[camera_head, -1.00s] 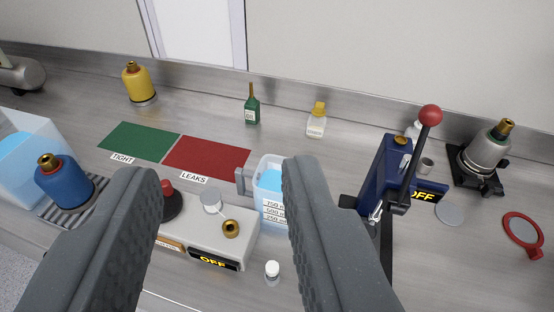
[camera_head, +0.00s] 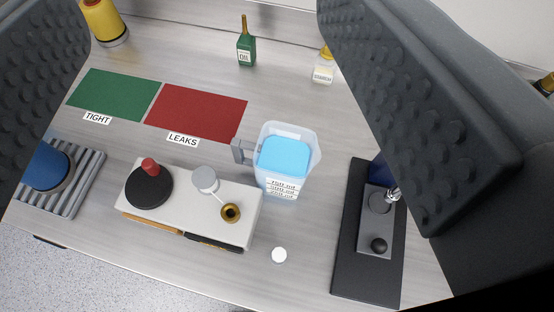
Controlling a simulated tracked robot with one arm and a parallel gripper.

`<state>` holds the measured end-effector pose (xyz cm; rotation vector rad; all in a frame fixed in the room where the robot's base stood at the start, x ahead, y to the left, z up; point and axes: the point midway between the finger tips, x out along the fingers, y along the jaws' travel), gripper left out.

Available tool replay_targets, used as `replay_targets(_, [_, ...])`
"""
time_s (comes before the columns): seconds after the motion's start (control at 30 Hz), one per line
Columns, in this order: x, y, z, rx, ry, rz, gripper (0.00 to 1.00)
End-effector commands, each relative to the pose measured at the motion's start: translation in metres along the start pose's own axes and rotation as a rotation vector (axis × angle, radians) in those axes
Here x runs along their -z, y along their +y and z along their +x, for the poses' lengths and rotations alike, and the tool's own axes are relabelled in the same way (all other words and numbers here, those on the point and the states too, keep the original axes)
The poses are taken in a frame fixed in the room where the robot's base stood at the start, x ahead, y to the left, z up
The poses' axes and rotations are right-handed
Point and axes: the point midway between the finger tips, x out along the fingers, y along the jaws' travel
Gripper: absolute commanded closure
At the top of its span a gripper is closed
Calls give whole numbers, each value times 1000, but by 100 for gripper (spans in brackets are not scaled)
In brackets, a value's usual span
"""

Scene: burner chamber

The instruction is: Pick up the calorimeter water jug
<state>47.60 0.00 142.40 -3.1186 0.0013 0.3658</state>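The calorimeter water jug (camera_head: 312,158) is a clear jug with blue water, a label with volume marks on its front and a grey handle (camera_head: 243,151) on its left side. It stands upright on the metal bench, near the middle of the view. My gripper (camera_head: 205,110) is wide open, with one dark padded finger at the upper left and the other at the right. The jug lies in the gap between the fingers in the picture, nearer the right finger. Nothing is held, and I see no contact with the jug.
A small white cap (camera_head: 279,255) is in front. A black-based press (camera_head: 345,270) stands at right. Green (camera_head: 115,95) and red (camera_head: 197,112) mats, an oil bottle (camera_head: 246,48) and a yellow-capped bottle (camera_head: 323,70) lie behind.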

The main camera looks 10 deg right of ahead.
Motion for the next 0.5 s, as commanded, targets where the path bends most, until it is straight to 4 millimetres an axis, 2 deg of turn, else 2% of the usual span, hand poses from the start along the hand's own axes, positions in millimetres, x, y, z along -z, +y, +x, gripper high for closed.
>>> replay_targets(0.13, [-6, -2, 22, -11, -60, 14, 21])
replay_targets(0.27, [-24, -7, 60, -35, -170, 43, 21])
replay_targets(0.5, [-83, -11, 129, -104, -420, 115, 21])
